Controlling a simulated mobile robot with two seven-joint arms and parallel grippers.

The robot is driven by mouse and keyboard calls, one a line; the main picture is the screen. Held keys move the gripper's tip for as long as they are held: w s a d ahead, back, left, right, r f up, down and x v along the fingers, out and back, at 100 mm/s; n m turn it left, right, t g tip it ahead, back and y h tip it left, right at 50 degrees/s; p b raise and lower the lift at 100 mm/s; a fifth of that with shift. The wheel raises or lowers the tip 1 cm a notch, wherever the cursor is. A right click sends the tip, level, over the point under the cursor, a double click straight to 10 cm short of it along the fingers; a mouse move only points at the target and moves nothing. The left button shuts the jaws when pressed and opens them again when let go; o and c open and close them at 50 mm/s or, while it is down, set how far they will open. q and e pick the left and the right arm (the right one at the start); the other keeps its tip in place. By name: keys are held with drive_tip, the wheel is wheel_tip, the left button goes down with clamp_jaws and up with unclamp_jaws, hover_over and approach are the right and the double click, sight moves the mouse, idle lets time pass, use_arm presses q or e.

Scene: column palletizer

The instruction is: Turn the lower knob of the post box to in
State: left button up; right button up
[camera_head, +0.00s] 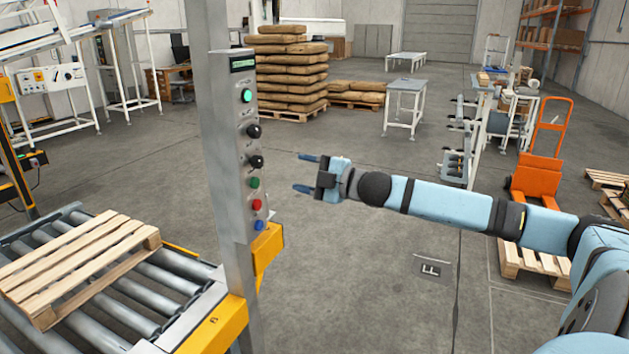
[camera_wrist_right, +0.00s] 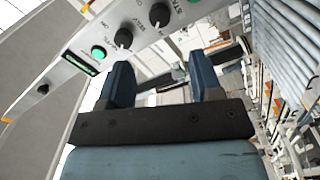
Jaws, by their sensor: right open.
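The post box (camera_head: 243,150) is a narrow grey panel on the upright post. Its lower knob (camera_head: 256,162) is black and sits below a similar upper knob (camera_head: 253,131). In the right wrist view the lower knob (camera_wrist_right: 159,14) is at the top, farther from the lit green button than the upper knob (camera_wrist_right: 123,38). The knob's setting is too small to read. My right gripper (camera_head: 298,173) is open and empty, to the right of the lower knob and apart from it. Its two blue fingers (camera_wrist_right: 160,78) also show in the wrist view. My left gripper is out of view.
The box also has a display (camera_head: 243,61), a lit green button (camera_head: 246,96), and green (camera_head: 253,183), red (camera_head: 257,205) and blue (camera_head: 259,225) buttons below the knobs. A roller conveyor (camera_head: 165,300) with a wooden pallet (camera_head: 80,262) is at left.

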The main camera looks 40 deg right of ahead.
drive_tip(key=shift+v, duration=1.1)
